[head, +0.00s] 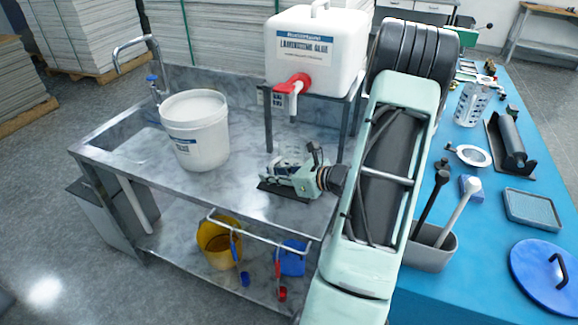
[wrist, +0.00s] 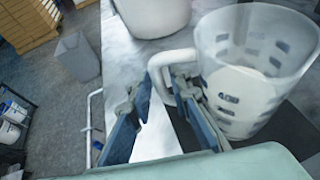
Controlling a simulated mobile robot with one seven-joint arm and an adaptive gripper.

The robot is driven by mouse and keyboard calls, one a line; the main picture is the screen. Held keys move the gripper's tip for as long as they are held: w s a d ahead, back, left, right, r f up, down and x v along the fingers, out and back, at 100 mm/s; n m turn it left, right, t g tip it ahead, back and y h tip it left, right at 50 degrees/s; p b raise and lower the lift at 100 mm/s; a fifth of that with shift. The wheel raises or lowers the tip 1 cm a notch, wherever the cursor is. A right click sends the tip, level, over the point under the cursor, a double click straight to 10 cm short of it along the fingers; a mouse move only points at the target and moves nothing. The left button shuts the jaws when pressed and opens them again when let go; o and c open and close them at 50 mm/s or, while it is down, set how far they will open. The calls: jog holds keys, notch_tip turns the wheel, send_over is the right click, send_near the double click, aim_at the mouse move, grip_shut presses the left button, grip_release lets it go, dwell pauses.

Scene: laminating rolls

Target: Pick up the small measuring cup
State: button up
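The measuring cup (wrist: 255,75) is clear, with blue marks and a pale handle (wrist: 158,68). It stands upright on a dark mat (wrist: 290,130) in the wrist view. My gripper (wrist: 163,82) is low beside the cup, its two fingers apart, with part of the handle between or just beyond the fingertips. I cannot tell whether a finger touches it. In the head view my gripper (head: 290,179) is over the dark mat on the steel bench, below the white tank's red tap, and mostly hides the cup. A larger marked clear jug (head: 471,104) stands on the blue table.
A white bucket (head: 194,130) stands left on the steel bench (head: 120,150). The white tank (head: 316,50) with its red tap (head: 292,85) sits on a stand close above my gripper. The blue table (head: 470,230) at right holds a roller, trays and a grey bin (head: 430,248).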

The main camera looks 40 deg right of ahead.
grip_shut()
jog(key=shift+r, duration=0.15)
dwell(0.4)
